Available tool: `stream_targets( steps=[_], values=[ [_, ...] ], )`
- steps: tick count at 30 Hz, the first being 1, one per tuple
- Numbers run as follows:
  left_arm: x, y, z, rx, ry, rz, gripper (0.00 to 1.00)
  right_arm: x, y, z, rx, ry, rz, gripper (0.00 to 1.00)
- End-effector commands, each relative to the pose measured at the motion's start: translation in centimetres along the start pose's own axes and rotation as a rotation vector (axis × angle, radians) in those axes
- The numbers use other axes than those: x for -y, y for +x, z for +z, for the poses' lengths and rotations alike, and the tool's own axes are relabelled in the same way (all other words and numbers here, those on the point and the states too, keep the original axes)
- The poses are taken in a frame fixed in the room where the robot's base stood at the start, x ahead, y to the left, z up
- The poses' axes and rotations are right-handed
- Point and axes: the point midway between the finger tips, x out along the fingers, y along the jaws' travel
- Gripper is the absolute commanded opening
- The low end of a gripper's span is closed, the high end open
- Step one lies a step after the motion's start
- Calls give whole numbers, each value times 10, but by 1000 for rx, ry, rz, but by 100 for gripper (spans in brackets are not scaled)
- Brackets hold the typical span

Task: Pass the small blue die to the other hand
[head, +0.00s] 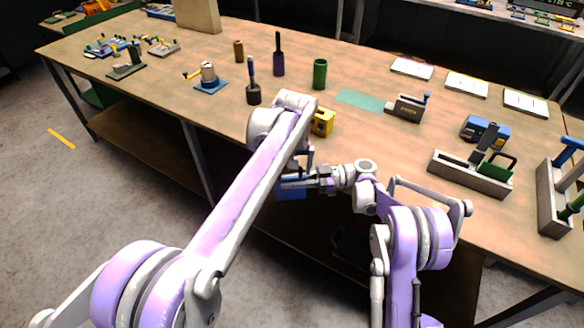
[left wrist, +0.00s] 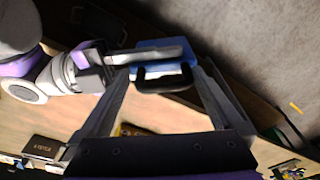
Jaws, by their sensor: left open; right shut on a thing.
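The small blue die (head: 291,192) is held off the table's front edge. My right gripper (head: 297,182) is shut on it. In the left wrist view the die (left wrist: 178,69) shows as a blue block with a black handle-like loop (left wrist: 163,86) on the near side. My right gripper (left wrist: 150,56) reaches it from the left there. My left gripper (left wrist: 164,74) is open, its two fingers pointing towards the die, one on each side of the loop. I cannot tell whether they touch it. In the head view my left arm hides most of the left gripper.
The wooden table (head: 350,135) lies beyond the arms. A yellow block (head: 322,122) stands near its front edge, close to my left arm. Dark and purple bottle-like tools (head: 278,64), a green cylinder (head: 319,74) and a grey holder (head: 470,174) stand further along. Floor lies below the die.

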Motion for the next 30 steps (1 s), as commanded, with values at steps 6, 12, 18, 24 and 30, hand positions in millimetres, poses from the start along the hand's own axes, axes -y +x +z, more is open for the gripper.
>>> stream_targets(
  steps=[6, 12, 18, 24, 30],
  values=[
    [-2, 0, 0, 0, 1, 4, 91, 0, 2, -1, -2, 0, -3, 0],
    [-3, 0, 0, 0, 2, 6, 55, 0, 2, -1, -2, 0, -4, 0],
    [-5, -1, 1, 0, 3, 9, 19, 1, 3, -1, -2, 0, -5, 0],
    [-6, -1, 1, -1, 5, 10, 0, 1, 4, -1, -1, 0, -6, 32],
    [-3, -1, 0, -1, 2, 5, 0, 0, 2, 0, -1, 0, -3, 55]
  ],
)
